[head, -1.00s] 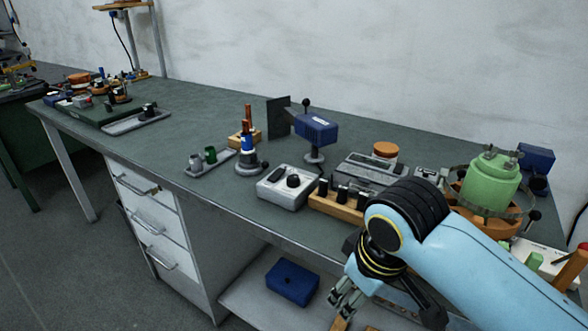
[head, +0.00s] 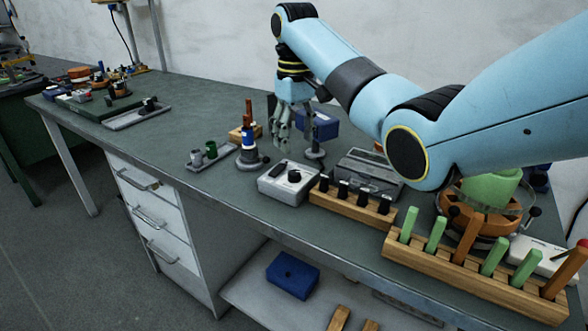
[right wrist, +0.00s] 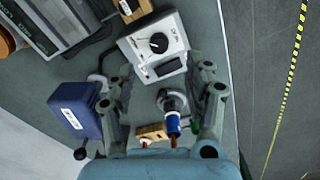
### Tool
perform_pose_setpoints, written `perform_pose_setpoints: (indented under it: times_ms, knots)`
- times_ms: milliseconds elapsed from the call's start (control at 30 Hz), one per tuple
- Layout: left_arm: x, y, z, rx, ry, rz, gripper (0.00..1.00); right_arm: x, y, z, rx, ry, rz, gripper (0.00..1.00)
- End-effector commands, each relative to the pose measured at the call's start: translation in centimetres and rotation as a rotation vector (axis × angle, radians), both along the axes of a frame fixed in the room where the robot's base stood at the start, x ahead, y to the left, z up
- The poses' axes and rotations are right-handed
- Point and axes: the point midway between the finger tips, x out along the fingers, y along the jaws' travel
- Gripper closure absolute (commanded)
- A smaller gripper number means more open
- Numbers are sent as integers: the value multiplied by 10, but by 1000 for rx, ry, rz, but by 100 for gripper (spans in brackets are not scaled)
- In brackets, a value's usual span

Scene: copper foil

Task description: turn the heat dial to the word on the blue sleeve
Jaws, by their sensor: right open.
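The white control box (head: 283,187) sits near the bench's front edge. Its round black heat dial (head: 294,176) is on top; the box (right wrist: 178,33) and dial (right wrist: 159,43) also show in the right wrist view. A copper-coloured iron with a blue sleeve (head: 247,141) stands upright in a grey holder just left of the box. The sleeve (right wrist: 173,123) has a white patch whose word is too small to read. My right gripper (head: 282,148) is open and empty, pointing down above and behind the box. My left gripper is not in view.
A blue block on a stand (head: 318,125) is close behind my right gripper. A small tray with cups (head: 205,157) is left of the holder. A wooden rack with black pegs (head: 350,203) is right of the box.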

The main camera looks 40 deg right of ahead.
Motion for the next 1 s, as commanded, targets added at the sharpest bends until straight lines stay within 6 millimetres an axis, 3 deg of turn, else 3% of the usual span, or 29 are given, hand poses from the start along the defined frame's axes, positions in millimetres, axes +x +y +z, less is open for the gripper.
perform_pose_setpoints:
  times_ms: [67, 167, 633, 800, 1000]
  knots:
    - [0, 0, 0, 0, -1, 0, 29, 7, -2, 10, 10, 10, -4, 47]
    - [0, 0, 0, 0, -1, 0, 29, 9, -3, 8, 15, 16, -6, 47]
    - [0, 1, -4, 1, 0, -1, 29, 8, -3, -77, 14, 16, -7, 47]
    - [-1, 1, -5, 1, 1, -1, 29, 9, -3, -91, 13, 13, -6, 47]
    - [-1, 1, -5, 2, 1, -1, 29, 9, -3, -94, 13, 12, -6, 47]
